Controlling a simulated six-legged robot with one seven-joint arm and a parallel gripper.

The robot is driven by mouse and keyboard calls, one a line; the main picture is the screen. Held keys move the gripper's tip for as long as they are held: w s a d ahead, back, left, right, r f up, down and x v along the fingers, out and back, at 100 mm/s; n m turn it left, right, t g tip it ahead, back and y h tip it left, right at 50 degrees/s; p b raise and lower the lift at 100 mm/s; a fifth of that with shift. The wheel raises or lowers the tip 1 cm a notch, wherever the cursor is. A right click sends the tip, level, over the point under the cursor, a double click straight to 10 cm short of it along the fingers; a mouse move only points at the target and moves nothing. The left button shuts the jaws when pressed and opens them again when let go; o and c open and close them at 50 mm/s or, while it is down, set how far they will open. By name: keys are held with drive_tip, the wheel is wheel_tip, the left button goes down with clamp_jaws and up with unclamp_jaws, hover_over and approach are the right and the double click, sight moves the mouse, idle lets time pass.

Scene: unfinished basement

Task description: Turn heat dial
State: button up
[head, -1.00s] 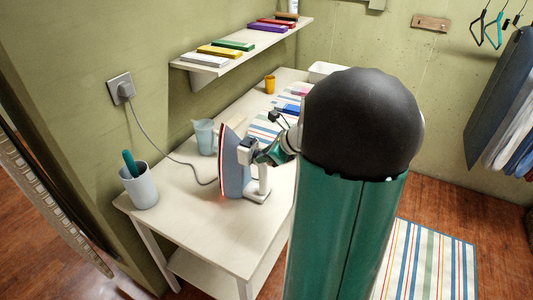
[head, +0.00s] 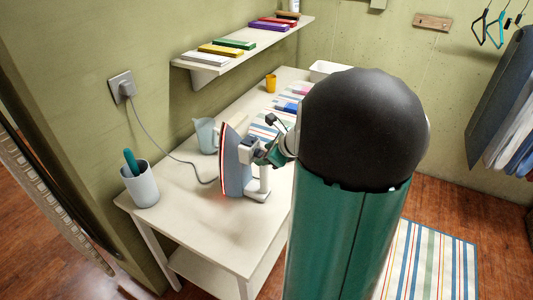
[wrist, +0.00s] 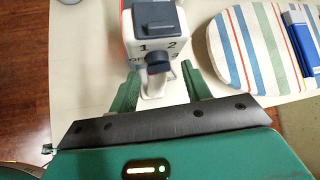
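A blue-grey iron (head: 233,168) with a red edge stands upright on the white table beside the wall, its cord running to a wall outlet. In the wrist view, the dark heat dial (wrist: 158,62) sits on the iron's white end (wrist: 152,32), with the marks OFF, 1, 2 and 3 around it. My gripper (wrist: 161,73) is open, with one green finger to each side of the dial and a visible gap to it. In the head view my gripper (head: 264,154) is close to the iron's right side, partly hidden by my arm.
A striped ironing board (wrist: 250,48) lies right of the iron with a blue item (wrist: 302,42) on it. A grey cup (head: 140,186), a pitcher (head: 206,135) and a yellow cup (head: 270,83) stand on the table (head: 200,232). A shelf (head: 240,56) hangs above.

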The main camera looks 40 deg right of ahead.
drive_tip(key=shift+s+r, duration=0.1)
drive_tip(key=v, duration=1.3)
drive_tip(key=shift+s+r, duration=0.15)
drive_tip(key=shift+s, duration=0.05)
drive_tip(key=w+a+n+g+y, duration=0.2)
drive_tip(key=a+n, duration=0.6)
drive_tip(key=a, duration=0.4)
drive_tip(key=s+a+n+g+h, duration=0.1)
drive_tip(key=s+a+n, duration=0.3)
drive_tip(key=a+n, duration=0.5)
drive_tip(key=s+a+n+h, duration=0.1)
drive_tip(key=s+a+n, duration=0.2)
drive_tip(key=a+n, duration=0.6)
drive_tip(key=n, duration=0.4)
drive_tip(key=shift+s+a+r+n+g+h, duration=0.3)
drive_tip(key=shift+s+a+r+n+g, duration=0.05)
drive_tip(key=shift+s+a+n+g, duration=0.05)
